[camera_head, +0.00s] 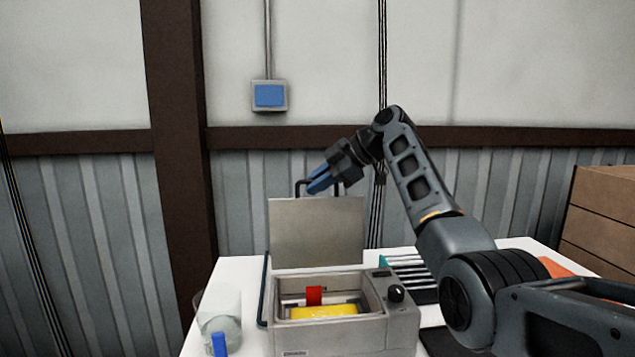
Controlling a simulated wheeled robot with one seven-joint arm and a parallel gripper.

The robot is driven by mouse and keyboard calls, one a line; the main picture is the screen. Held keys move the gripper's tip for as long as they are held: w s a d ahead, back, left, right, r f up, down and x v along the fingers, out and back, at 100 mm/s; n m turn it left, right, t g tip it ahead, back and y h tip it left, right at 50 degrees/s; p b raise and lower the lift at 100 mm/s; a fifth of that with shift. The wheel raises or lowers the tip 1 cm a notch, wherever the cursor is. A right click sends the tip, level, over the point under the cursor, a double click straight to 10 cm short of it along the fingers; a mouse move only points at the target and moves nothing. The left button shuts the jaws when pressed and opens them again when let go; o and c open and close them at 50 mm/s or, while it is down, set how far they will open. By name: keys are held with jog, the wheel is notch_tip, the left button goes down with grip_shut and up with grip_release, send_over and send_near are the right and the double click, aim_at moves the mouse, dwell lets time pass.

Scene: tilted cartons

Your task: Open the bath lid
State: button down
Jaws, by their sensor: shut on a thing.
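The bath (402,327) is a grey box on the white table, with a dark knob at its right front. Its lid (316,232) is a flat grey panel standing roughly upright at the back of the box, so the basin is uncovered. A dark handle (299,184) shows at the lid's top edge. My gripper (318,182), with blue fingers, is at the handle and shut on it; the fingers partly hide the handle. Inside the basin are a red piece (314,295) and a yellow piece (323,312).
A clear beaker (219,309) and a small blue object (219,344) stand left of the bath. A rack of light rods (407,267) is behind its right side. My arm covers the table's right side.

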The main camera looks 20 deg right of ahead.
jog(key=shift+w, duration=0.1)
dwell(0.3)
jog(key=c, duration=1.3)
grip_release()
jog(key=shift+o, duration=0.3)
jog(key=shift+f, duration=0.1)
jog(key=b+v, duration=0.1)
jog(key=v, duration=0.7)
jog(key=shift+b, duration=0.35)
